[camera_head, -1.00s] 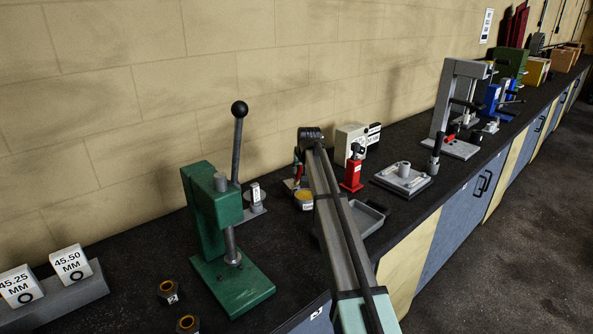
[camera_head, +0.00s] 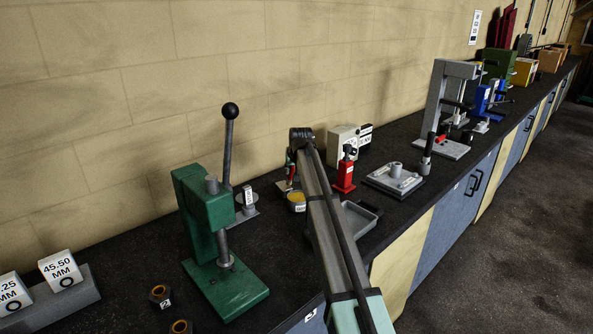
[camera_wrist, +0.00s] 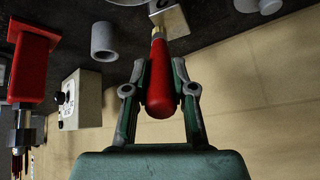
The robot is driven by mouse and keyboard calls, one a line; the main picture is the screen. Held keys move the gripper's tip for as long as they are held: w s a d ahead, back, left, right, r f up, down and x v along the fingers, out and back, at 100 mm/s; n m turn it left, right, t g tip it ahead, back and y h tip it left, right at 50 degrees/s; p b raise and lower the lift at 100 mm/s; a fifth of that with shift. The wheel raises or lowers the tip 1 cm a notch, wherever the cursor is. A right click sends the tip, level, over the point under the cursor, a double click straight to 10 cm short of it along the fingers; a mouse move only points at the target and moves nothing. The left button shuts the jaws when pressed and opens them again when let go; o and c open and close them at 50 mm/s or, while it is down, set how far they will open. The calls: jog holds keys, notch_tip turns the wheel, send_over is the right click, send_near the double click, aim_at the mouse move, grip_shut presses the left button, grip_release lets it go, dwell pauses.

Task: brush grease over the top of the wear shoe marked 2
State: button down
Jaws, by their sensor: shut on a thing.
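My gripper (camera_wrist: 158,88) is shut on the red handle of a brush (camera_wrist: 159,95). The brush's brass-coloured ferrule meets a grey block (camera_wrist: 170,20) in the wrist view; whether they touch I cannot tell. In the head view my gripper (camera_head: 292,165) is over the far side of the bench, partly hidden by my arm. A round tin with yellow content (camera_head: 297,198), perhaps the grease, stands just in front of it. A small dark hexagonal piece marked 2 (camera_head: 161,296) lies near the front left. I cannot tell whether it is the wear shoe.
A green press (camera_head: 210,220) with a tall lever stands left of my arm. A grey tray (camera_head: 360,218), red jack (camera_head: 345,174), pale box (camera_head: 342,143) and grey plate (camera_head: 393,181) stand right of it. The wall runs close behind. A grey cylinder (camera_wrist: 104,42) shows in the wrist view.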

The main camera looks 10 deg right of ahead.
jog(key=shift+w+d, duration=0.3)
jog(key=shift+d, duration=0.2)
jog(key=shift+w+d, duration=0.25)
jog(key=shift+d, duration=0.25)
dwell(0.4)
jog(key=shift+r+p, duration=0.75)
jog(key=shift+r, duration=2.35)
notch_tip(320, 180, up, 3)
jog(key=shift+f+p, duration=0.1)
jog(key=shift+p, duration=0.35)
